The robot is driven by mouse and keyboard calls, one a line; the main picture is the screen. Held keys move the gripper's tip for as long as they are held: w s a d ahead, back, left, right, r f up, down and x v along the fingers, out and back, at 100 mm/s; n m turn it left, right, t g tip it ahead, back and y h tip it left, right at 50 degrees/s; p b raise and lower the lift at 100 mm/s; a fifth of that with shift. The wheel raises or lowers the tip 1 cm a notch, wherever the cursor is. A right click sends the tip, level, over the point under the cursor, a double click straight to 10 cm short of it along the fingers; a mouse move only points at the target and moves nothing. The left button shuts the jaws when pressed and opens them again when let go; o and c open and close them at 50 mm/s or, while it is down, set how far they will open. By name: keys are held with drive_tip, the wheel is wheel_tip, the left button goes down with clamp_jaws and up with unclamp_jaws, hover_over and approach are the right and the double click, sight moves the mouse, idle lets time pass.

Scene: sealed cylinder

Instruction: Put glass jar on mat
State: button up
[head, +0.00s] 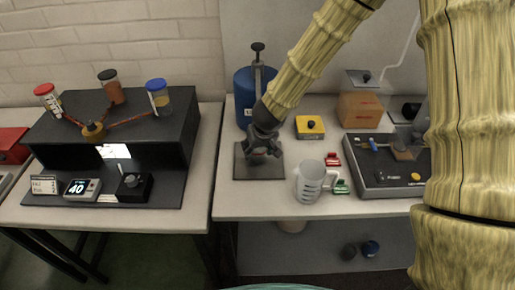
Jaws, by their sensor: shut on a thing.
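My gripper (260,150) points down over a dark square mat (243,173) on the right-hand table. It is shut on what seems to be the glass jar, low over the mat. The jar is mostly hidden by the fingers, and its outline is too small and dark to make out. I cannot tell whether it touches the mat. The mat's left and front parts show bare.
A clear measuring jug (309,183) stands just right of the mat, near red (333,159) and green (341,187) clips. A blue cylinder (243,95) stands behind my gripper. A yellow box (310,127) and a grey tray (370,190) lie to the right.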

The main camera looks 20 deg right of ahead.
drive_tip(key=shift+s+d+f+b, duration=0.1)
drive_tip(key=shift+d+f+b, duration=0.05)
drive_tip(key=shift+b, duration=0.15)
drive_tip(key=o, duration=1.1)
drive_tip(key=shift+o, duration=0.2)
